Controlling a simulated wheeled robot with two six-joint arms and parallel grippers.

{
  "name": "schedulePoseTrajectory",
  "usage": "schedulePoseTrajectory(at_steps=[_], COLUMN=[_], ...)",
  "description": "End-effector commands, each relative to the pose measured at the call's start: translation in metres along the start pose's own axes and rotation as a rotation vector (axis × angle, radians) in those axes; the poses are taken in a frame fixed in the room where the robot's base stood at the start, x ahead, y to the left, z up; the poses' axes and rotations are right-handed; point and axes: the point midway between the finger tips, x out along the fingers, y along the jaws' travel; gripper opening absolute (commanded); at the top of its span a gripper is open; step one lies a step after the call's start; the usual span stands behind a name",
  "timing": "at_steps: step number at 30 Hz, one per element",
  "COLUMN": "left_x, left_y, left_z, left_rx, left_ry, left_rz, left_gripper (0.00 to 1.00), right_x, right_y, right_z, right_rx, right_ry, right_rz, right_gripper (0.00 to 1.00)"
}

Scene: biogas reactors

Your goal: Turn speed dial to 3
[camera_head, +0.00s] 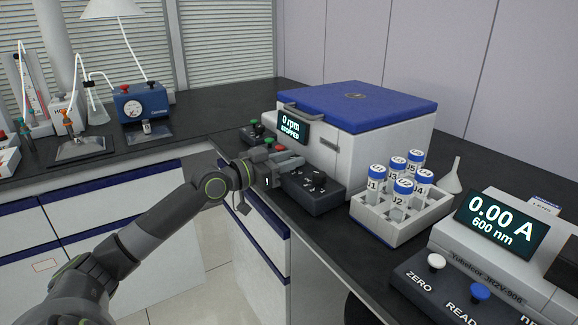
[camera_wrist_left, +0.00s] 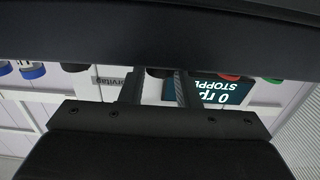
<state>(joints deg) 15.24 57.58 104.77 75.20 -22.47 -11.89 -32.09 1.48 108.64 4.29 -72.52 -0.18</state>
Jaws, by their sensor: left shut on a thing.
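The centrifuge (camera_head: 376,150) is a white box with a blue lid, and its screen (camera_head: 289,127) reads "0 rpm STOPPED". The screen also shows upside down in the wrist view (camera_wrist_left: 215,93). My left gripper (camera_head: 291,166) reaches its front controls from the left. In the wrist view, its two fingers (camera_wrist_left: 156,88) are shut around a dark knob (camera_wrist_left: 158,72), which appears to be the speed dial. In the head view the gripper hides this knob, so its setting cannot be read. A black control panel (camera_head: 320,198) with markings shows beside the gripper. My right gripper is not in view.
Red (camera_head: 269,141) and green (camera_head: 280,149) buttons sit close to my left gripper. A white rack (camera_head: 386,234) of blue-capped tubes and a photometer (camera_head: 500,235) reading "0.00 A 600 nm" stand to the right. Glassware and a blue gauge box (camera_head: 141,104) stand at left.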

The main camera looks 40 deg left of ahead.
Motion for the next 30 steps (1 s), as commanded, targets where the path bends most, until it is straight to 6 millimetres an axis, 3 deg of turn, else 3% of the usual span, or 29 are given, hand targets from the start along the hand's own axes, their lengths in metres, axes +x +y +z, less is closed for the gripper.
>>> schedulePoseTrajectory(at_steps=[12, 13, 18, 30], left_x=[-0.0004, -0.0005, -0.0005, -0.0065], left_y=[-0.0009, -0.0009, -0.0002, 0.0001], left_z=[0.0001, 0.0002, 0.0008, 0.0019], left_rx=[0.003, 0.003, 0.001, 0.002], left_ry=[-0.001, -0.001, -0.002, -0.005], left_rz=[0.000, 0.001, 0.002, 0.003], left_gripper=[0.06, 0.30, 0.51, 0.51], right_x=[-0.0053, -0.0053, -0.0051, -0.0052], right_y=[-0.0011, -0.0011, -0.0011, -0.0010], right_z=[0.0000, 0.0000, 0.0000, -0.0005], right_rx=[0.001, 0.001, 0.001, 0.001], right_ry=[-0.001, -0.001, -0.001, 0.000], right_rz=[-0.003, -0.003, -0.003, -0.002], right_gripper=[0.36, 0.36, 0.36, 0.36])
